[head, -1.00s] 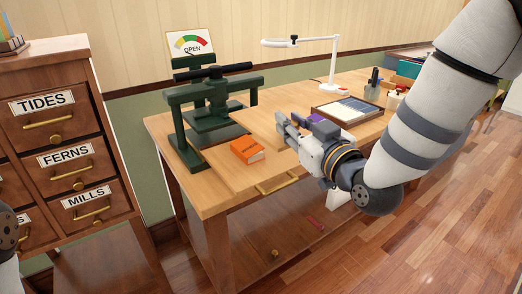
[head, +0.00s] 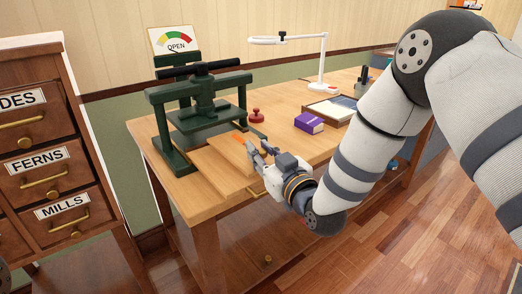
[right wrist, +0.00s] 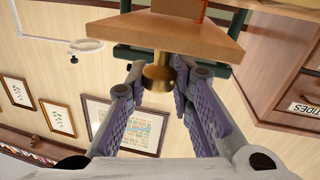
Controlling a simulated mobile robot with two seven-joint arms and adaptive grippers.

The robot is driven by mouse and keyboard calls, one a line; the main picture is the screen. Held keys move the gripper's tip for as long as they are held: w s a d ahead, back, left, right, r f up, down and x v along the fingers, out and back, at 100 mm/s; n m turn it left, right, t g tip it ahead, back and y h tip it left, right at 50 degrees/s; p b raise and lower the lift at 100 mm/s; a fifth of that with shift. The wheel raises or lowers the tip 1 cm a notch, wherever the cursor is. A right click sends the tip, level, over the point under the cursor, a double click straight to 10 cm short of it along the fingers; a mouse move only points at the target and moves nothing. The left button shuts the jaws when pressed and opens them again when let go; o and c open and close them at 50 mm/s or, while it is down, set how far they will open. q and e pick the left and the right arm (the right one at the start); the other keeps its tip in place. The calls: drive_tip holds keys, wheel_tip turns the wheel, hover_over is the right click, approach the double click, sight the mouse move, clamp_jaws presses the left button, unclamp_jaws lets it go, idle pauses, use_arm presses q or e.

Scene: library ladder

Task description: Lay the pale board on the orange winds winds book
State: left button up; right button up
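The pale board (head: 215,165) is at the front left of the table, in front of the green press. In the right wrist view the board (right wrist: 165,38) carries a brass knob (right wrist: 157,78). My right gripper (head: 257,152) has its fingers on both sides of this knob, closed on it. The orange book (head: 240,139) is mostly hidden by the board and fingers in the head view; only a small orange patch shows. An orange-red patch also shows at the top of the right wrist view. I cannot tell whether board and book touch. My left gripper is out of view.
The green press (head: 201,105) stands close behind the board. A red-knobbed stamp (head: 257,116), a purple book (head: 309,122), a tray (head: 333,110) and a white lamp (head: 322,65) stand farther right. The drawer cabinet (head: 40,120) is at the left.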

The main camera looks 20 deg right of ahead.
drive_tip(key=o, duration=0.4)
drive_tip(key=shift+c, duration=0.2)
